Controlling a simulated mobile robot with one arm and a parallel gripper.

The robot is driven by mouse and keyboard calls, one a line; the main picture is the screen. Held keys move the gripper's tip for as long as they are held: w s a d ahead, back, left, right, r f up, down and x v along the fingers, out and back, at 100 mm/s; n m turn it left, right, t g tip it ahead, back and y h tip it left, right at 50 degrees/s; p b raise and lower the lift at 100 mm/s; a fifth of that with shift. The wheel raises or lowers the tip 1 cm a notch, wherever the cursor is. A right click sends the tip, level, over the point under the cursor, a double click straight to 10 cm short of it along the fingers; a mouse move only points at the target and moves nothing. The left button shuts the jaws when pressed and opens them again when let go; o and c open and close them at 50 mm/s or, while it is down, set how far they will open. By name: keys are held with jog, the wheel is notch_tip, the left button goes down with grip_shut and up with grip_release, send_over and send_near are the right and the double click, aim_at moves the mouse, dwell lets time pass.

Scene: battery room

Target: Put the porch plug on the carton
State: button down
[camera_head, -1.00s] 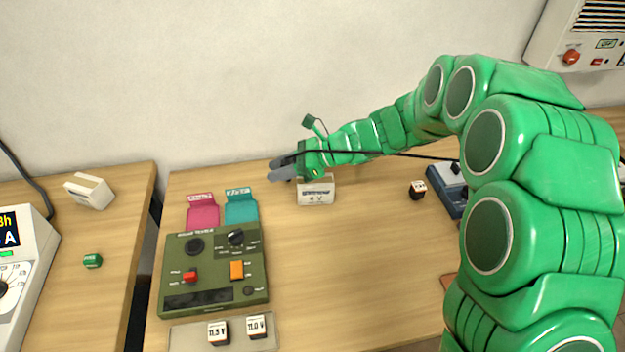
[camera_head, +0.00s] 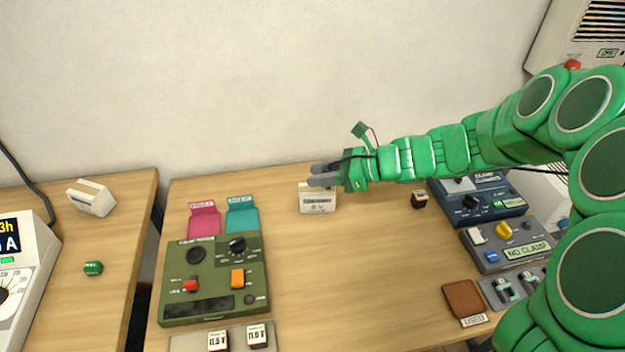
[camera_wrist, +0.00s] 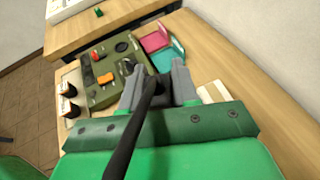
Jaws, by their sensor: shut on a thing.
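My gripper (camera_head: 321,175) is near the back wall, at the back of the middle table; in the wrist view (camera_wrist: 157,82) its two grey fingers close around a dark plug (camera_wrist: 158,84) on a black cable. Which plug it is cannot be read, and the fingers hide most of it. A small white carton (camera_head: 317,203) with a printed label stands on the table, directly below the fingers in the head view. Its top is partly covered by them. I cannot tell whether the plug or fingers touch it. In the wrist view the carton (camera_wrist: 212,92) shows beside the right finger.
An olive control box (camera_head: 213,280), a pink pocket (camera_head: 204,222) and a teal pocket (camera_head: 242,220) lie left of the carton. Another white box (camera_head: 91,197) is on the left table. Blue-grey devices (camera_head: 510,243) stand at right. The table's middle is clear. The black cable trails along my arm.

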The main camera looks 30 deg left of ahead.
jog(key=w+a+f, duration=0.7)
jog(key=shift+a+f, duration=0.2)
jog(key=shift+f, duration=0.1)
jog(key=shift+w+a+f, duration=0.45)
jog(key=shift+f, duration=1.7)
jog(key=shift+f, duration=0.1)
jog(key=c, duration=0.8)
grip_release()
jog(key=shift+c, duration=0.2)
